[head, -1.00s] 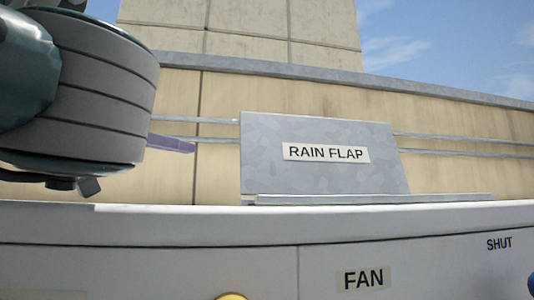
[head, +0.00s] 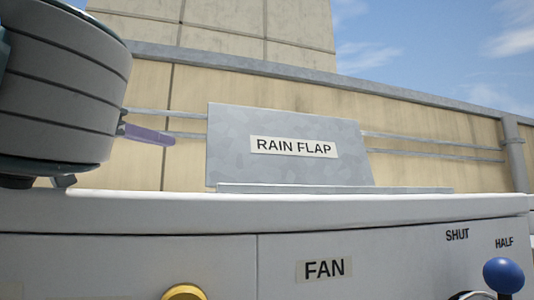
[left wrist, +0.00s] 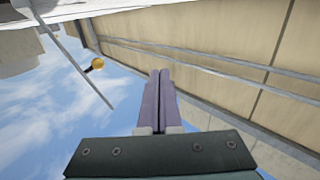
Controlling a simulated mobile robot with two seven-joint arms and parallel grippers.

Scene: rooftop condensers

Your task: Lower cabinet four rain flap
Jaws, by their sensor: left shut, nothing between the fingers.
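The grey rain flap (head: 285,165), with a RAIN FLAP label, stands raised and leaning on top of the pale cabinet (head: 210,255). My left gripper (head: 150,134) is just left of the flap in the head view, its purple fingers pointing right with a gap to the flap's edge. In the left wrist view the two fingers (left wrist: 159,100) are together and empty. A thin grey edge (left wrist: 72,55) with a yellow knob (left wrist: 97,64) shows left of them; it may be the flap seen edge-on. My right gripper is not in view.
The cabinet front has a FAN label (head: 324,269), a yellow knob (head: 184,293) and a blue-balled lever (head: 503,275) near SHUT and HALF marks. Behind run thin pipes (head: 430,141) along a tan wall (head: 410,125). Open sky lies above.

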